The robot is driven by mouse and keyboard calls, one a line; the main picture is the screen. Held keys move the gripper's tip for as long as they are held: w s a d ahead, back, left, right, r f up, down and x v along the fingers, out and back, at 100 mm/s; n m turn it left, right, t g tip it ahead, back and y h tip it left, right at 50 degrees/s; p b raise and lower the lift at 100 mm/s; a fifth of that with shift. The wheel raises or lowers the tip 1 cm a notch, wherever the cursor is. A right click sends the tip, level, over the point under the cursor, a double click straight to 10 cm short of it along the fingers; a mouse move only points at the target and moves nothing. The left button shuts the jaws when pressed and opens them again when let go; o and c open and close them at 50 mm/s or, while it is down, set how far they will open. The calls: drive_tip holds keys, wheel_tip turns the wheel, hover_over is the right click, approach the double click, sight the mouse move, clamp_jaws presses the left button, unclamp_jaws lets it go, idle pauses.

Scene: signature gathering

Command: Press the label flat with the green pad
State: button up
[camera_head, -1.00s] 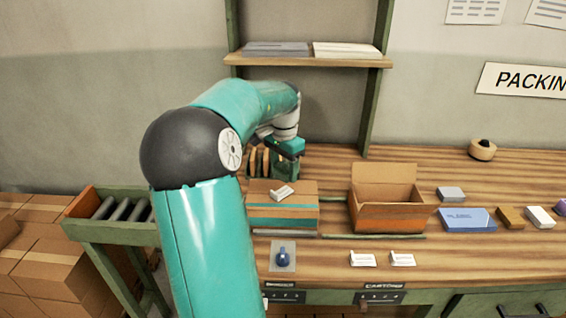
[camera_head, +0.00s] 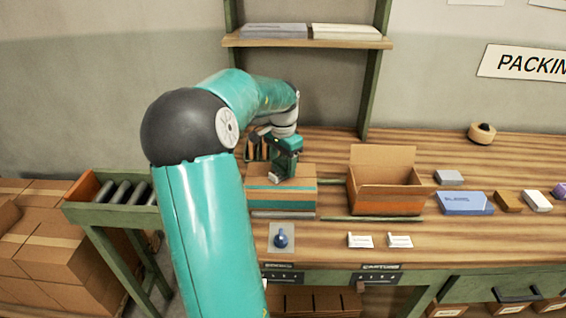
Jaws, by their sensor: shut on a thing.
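A closed carton (camera_head: 265,196) with a teal band sits on the bench at the left. My gripper (camera_head: 287,150) points down over the carton's top. It is shut on the green pad (camera_head: 283,168), which shows as a small dark green block low under the gripper. The pad is at or very near the carton's top; I cannot tell whether it touches.
An open carton (camera_head: 385,200) stands just right of the closed one. Several small boxes, including a blue one (camera_head: 466,203), are at the right.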

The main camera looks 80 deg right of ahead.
drive_tip(key=shift+f, duration=0.6)
idle(1.1)
drive_tip(key=shift+r, duration=0.15)
drive_tip(key=shift+r, duration=3.4)
drive_tip(key=shift+a, duration=0.1)
